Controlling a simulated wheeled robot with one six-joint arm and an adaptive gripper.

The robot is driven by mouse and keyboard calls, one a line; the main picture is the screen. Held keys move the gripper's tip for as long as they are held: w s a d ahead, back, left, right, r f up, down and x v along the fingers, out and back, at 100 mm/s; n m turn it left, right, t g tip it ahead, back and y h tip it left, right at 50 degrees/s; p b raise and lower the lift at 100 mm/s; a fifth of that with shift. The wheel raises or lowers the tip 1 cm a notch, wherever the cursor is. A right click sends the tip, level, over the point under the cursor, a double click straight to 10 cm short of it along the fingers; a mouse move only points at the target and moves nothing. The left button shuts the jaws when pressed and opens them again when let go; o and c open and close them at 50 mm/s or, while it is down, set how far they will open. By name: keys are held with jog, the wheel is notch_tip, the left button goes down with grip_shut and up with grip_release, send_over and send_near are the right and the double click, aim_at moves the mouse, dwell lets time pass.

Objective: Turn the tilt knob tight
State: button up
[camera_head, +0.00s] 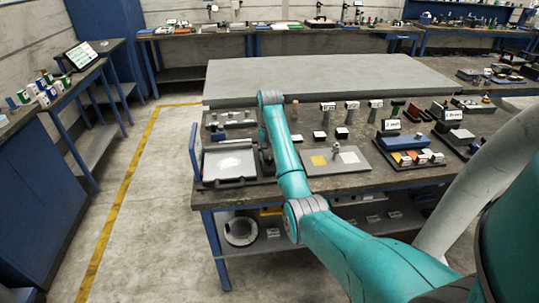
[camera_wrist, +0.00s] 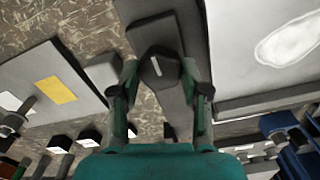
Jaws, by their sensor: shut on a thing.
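The tilt knob (camera_wrist: 160,70) is a dark, faceted knob with a pale line on its face, in the upper middle of the wrist view. It sits on a dark grey bar-like part (camera_wrist: 155,38), which I take to be the microscope arm. My gripper (camera_wrist: 162,82) has one finger on each side of the knob and is shut on it. The exact contact is hard to see in the shadow. In the head view my gripper (camera_head: 265,155) is a dark shape at the workbench, partly behind my teal arm, and the knob cannot be made out there.
A grey plate with a yellow patch (camera_head: 318,160) lies right of my gripper. A dark-framed tray with a white patch (camera_head: 230,163) lies left. Labelled blocks and a blue bin (camera_head: 400,143) stand farther right on the workbench (camera_head: 345,185). A raised grey slab (camera_head: 330,75) runs behind.

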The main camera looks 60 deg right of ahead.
dwell(0.3)
jog(key=o, duration=1.1)
jog(key=shift+o, duration=0.2)
